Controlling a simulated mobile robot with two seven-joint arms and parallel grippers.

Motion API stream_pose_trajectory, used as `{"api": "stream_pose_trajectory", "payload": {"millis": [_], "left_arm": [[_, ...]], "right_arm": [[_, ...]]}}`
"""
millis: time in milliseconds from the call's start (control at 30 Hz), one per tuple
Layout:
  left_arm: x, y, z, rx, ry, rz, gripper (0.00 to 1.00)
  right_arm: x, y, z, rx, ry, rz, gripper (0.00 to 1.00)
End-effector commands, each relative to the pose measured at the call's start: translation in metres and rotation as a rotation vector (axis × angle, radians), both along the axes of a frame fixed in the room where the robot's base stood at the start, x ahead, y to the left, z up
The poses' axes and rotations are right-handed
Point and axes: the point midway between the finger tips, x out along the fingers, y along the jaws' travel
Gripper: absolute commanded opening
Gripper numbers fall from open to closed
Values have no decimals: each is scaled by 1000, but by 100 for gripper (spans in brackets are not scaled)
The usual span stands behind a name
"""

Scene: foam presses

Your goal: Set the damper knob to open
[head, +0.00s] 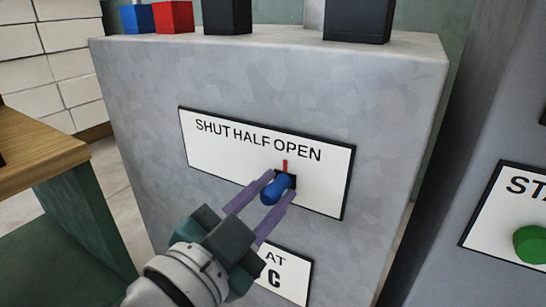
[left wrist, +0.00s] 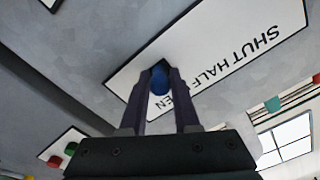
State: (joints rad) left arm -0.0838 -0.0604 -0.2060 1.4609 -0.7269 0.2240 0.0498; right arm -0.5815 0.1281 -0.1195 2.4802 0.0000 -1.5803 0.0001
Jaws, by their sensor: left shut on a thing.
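The blue damper knob (head: 274,191) sticks out of a white label plate (head: 225,152) reading SHUT, HALF, OPEN. A thin red mark (head: 285,165) stands upright just above the knob, under the left part of the word OPEN. My left gripper (head: 279,187) is shut on the knob, one purple finger on each side. In the left wrist view, the knob (left wrist: 159,77) shows between the fingertips, and the fingers hide part of the lettering. My right gripper is not in view.
A lower plate (head: 293,273) is partly hidden behind my left gripper. Blue (head: 137,19), red (head: 174,16) and black (head: 228,16) blocks stand on the grey cabinet (head: 130,100). At right is a green button (head: 530,245); at left, a wooden-topped table (head: 38,150).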

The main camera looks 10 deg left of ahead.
Motion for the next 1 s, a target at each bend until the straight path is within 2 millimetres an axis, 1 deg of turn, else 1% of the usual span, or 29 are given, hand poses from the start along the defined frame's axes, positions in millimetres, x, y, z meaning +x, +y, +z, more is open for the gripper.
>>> {"api": "stream_pose_trajectory", "payload": {"millis": [33,100,400,433,667,900,1000], "left_arm": [[-2,-5,0,-2,2,2,0],[-3,-9,0,0,1,2,0],[-4,-11,0,2,0,-2,0],[-4,-11,0,1,0,-2,33],[-4,-11,0,1,0,-1,59],[-4,-10,0,1,0,1,60],[-9,-8,0,2,1,1,60]], "right_arm": [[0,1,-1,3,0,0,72],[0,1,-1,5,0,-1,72],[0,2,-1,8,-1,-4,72],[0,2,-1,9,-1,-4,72],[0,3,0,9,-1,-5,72],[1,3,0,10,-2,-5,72],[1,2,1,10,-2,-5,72]]}}
